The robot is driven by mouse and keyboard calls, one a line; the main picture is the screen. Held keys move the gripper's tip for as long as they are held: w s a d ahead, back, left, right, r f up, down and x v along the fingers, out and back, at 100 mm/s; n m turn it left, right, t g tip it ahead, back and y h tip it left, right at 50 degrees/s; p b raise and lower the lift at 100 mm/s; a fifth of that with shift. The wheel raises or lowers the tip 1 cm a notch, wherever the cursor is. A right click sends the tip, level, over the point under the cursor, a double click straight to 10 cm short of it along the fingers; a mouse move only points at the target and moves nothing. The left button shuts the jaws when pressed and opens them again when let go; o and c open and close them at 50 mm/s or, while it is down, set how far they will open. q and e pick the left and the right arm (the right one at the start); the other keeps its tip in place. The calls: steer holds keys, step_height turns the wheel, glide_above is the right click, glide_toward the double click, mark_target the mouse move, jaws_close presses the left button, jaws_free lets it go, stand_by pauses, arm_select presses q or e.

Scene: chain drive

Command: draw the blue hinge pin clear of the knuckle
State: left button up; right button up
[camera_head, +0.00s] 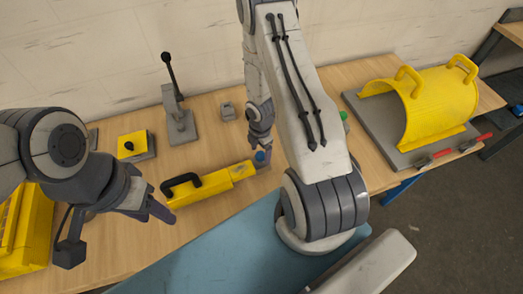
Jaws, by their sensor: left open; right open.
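The blue hinge pin (260,156) is a small blue spot at the grey knuckle (264,166), at the right end of a yellow bar (217,182) with a black handle (181,182). My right gripper (261,143) is open, pointing down directly above the blue pin; its fingertips are very close to the pin, and I cannot tell whether they touch it. How deep the pin sits in the knuckle is too small to tell. My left gripper (160,211) is open and empty, left of the yellow bar.
A yellow curved guard (440,105) with two handles stands on a grey plate (375,125) at the right, with red-handled clamps (435,157). A lever stand (180,122), a small grey block (227,111) and a yellow box (133,145) stand behind the bar. A blue surface (225,250) lies in front.

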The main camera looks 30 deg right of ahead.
step_height(320, 180, down, 4)
steer(key=b, duration=0.3)
steer(key=shift+f, duration=0.1)
jaws_close()
steer(key=shift+r+p, duration=6.1)
steer(key=shift+r, duration=0.05)
steer(key=shift+f, duration=0.1)
